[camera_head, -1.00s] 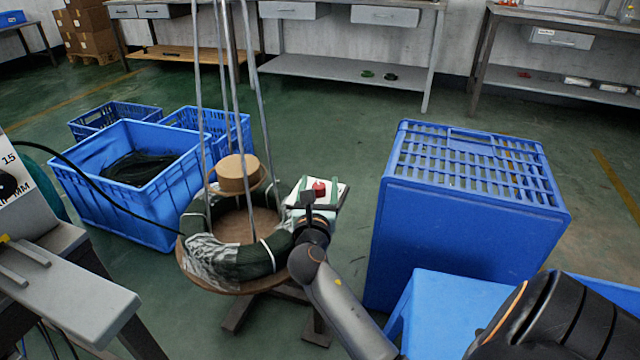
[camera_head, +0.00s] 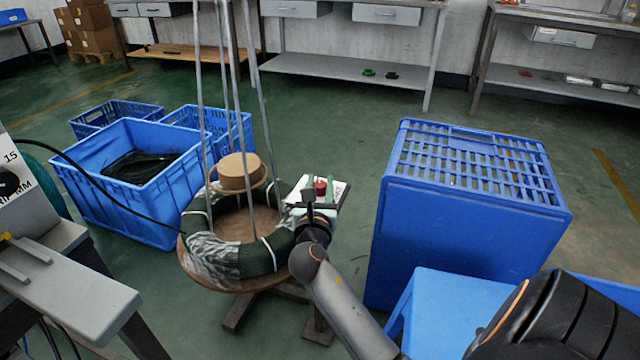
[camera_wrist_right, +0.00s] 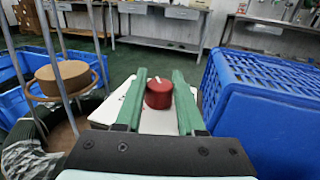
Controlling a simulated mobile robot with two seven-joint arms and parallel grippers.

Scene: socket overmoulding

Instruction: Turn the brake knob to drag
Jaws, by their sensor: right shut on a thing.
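The brake knob (camera_head: 320,184) is a small red round knob on a white plate (camera_head: 341,190) beside the cable reel. It also shows in the right wrist view (camera_wrist_right: 158,97), with a short white mark on its top towards the far side. My right gripper (camera_head: 319,187) has its two green fingers on either side of the knob and is shut on it. The fingers also show in the right wrist view (camera_wrist_right: 158,101). Lettering on the plate is partly hidden and too small to read. My left gripper is not in view.
A wooden reel (camera_head: 226,281) with dark green cable (camera_head: 258,258) and upright metal rods stands left of the knob. A large blue crate (camera_head: 465,235) stands close on the right. Blue bins (camera_head: 150,217) stand at left. Green floor behind the reel is clear.

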